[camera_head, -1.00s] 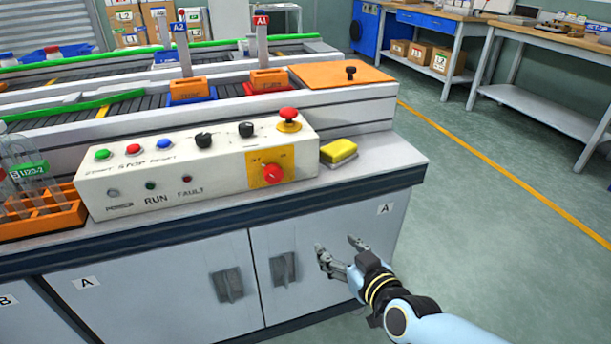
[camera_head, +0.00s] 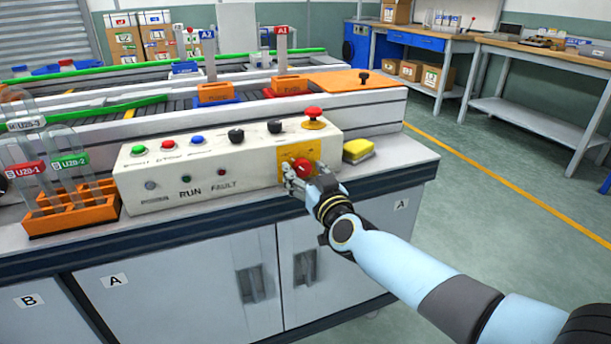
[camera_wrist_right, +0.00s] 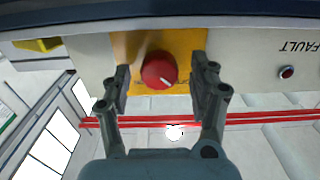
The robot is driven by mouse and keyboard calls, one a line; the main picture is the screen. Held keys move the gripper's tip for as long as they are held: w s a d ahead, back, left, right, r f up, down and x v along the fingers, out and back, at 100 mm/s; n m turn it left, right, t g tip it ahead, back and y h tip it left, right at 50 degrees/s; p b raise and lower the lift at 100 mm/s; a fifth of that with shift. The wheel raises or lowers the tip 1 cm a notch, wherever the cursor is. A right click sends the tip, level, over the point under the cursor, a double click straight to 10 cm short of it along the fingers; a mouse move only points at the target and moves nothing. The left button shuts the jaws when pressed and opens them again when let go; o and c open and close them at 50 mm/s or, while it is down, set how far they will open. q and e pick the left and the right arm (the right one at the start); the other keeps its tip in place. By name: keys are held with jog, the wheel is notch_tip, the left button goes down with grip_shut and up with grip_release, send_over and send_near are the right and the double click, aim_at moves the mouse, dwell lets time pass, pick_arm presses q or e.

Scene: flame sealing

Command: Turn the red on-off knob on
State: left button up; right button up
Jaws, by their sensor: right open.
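The red on-off knob (camera_head: 303,168) sits on a yellow plate (camera_head: 285,155) at the right end of the control box's front face. In the right wrist view the knob (camera_wrist_right: 159,70) shows with a white mark, on its yellow plate (camera_wrist_right: 190,48). My right gripper (camera_head: 301,178) is at the front of the box, right by the knob. In the right wrist view its two fingers (camera_wrist_right: 164,82) are open, one on each side of the knob, with gaps between. The control box (camera_head: 150,165) stands on the bench. My left gripper is not in view.
A red emergency button (camera_head: 313,113) tops the box above the knob. A yellow sponge (camera_head: 358,150) lies just right of the box. An orange rack (camera_head: 75,222) with tubes stands at the left. Cabinet doors (camera_head: 175,295) are below the bench edge.

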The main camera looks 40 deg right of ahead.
jog(key=shift+c, duration=0.2)
jog(key=c, duration=1.1)
jog(key=m, duration=0.8)
jog(key=shift+m, duration=0.3)
jog(key=m, duration=0.4)
jog(key=m+b, duration=0.1)
jog(key=m, duration=0.4)
